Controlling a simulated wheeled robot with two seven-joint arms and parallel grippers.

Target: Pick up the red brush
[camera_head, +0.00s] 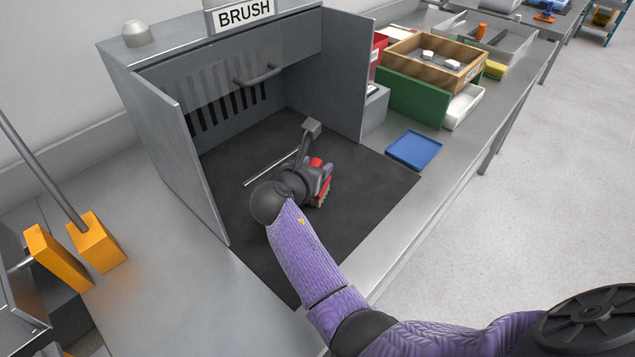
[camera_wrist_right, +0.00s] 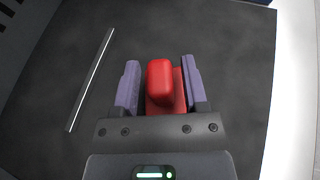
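The red brush (camera_head: 322,190) lies on the dark mat inside the grey open-fronted booth, partly hidden by my right gripper in the head view. Its tan bristles show at the near right side. In the right wrist view the red brush (camera_wrist_right: 160,82) has a raised rounded handle on a flatter red body. My right gripper (camera_wrist_right: 160,85) is over it, with one purple finger on each side. A narrow dark gap shows at the left finger; the right finger is very close to the red body, and contact is unclear. My left gripper is not in view.
A thin metal rod (camera_head: 270,168) lies on the mat left of the gripper. Booth side walls (camera_head: 187,165) stand on both sides, with a "BRUSH" sign (camera_head: 245,13) on top. A blue tray (camera_head: 414,150) and a green bin (camera_head: 410,97) stand right of the booth.

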